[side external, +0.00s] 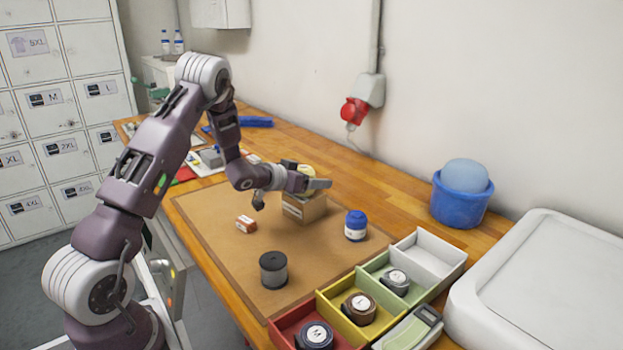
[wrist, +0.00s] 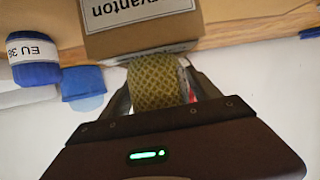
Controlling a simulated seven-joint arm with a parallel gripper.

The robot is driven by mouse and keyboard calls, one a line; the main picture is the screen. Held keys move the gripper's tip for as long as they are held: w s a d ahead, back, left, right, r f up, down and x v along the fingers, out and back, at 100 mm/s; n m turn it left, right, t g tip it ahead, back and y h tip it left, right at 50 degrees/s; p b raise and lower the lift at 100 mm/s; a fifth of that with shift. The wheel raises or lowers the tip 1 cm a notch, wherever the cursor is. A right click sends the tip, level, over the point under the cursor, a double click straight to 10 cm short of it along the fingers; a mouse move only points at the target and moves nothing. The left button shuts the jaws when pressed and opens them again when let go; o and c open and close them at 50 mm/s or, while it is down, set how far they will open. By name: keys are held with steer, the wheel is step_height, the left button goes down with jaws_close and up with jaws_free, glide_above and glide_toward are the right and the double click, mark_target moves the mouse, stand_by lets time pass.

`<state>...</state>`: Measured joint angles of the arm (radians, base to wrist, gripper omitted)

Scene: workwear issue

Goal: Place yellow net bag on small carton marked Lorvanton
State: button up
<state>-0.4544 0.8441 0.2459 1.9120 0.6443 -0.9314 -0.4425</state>
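The small carton (side external: 300,211) stands on the brown mat below my gripper. The wrist view is upside down and shows the carton (wrist: 140,35) with "...vanton" printed on its label. The yellow net bag (wrist: 155,85) sits between my two fingers, which flank it on both sides. In the side view part of the bag (side external: 307,171) shows at my gripper (side external: 314,184), just above the carton's top. My gripper looks shut on the bag. I cannot tell whether the bag touches the carton; the fingers hide the contact.
Coloured bins (side external: 428,255) line the mat's right edge; a blue bucket (side external: 459,206) stands by the wall.

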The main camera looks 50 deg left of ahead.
steer(key=shift+r, duration=0.15)
steer(key=v, duration=1.2)
steer(key=s+d+r+g+y, duration=0.25)
steer(key=s+d+r, duration=0.35)
steer(key=d+r, duration=0.35)
steer(key=s+d+m+g+h, duration=0.1)
steer(key=s+d+g+h, duration=0.1)
steer(key=s+d, duration=0.5)
steer(key=s+d+m+g+h, duration=0.1)
steer(key=s+d+g+h, duration=0.1)
steer(key=s+d, duration=0.6)
steer(key=s+r+g, duration=0.1)
steer(key=s, duration=0.5)
steer(key=shift+s+h, duration=0.15)
steer(key=shift+h, duration=0.2)
